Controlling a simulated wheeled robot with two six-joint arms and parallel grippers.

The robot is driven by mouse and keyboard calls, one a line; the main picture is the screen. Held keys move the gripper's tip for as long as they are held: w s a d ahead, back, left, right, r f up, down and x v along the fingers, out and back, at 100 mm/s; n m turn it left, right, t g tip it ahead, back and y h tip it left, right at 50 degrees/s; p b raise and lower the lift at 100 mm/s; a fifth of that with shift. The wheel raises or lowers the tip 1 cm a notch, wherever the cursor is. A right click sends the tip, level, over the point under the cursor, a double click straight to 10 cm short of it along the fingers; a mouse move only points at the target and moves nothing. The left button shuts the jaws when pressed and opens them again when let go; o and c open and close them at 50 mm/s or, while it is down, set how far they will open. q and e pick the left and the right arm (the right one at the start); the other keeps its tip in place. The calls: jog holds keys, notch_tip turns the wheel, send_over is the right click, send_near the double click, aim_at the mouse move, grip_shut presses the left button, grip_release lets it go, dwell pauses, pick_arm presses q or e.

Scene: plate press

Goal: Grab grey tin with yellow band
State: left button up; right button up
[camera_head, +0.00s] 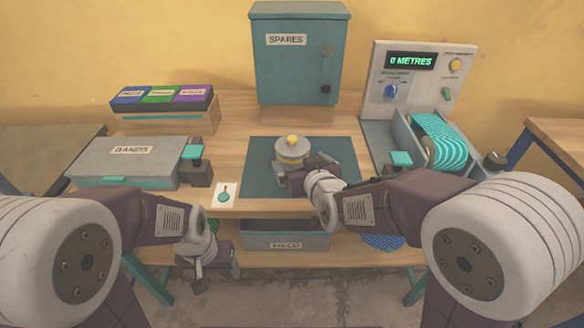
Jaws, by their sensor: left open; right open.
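My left gripper (213,277) is open and empty, hanging low in front of the bench, well apart from the tin.
A grey lidded box labelled BANDS (128,160) lies on the left. A SPARES cabinet (298,62) stands behind. A metre display panel (410,80) and a teal striped roll (440,140) are on the right. A labelled drawer (286,242) sits below the bench top.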

jog(key=shift+w+f, duration=0.4)
jog(key=shift+w, duration=0.4)
jog(key=x, duration=0.3)
jog(key=b+x, duration=0.1)
jog(key=x, duration=0.1)
jog(key=shift+a, duration=0.3)
jog(key=shift+r, duration=0.1)
jog(key=c, duration=1.5)
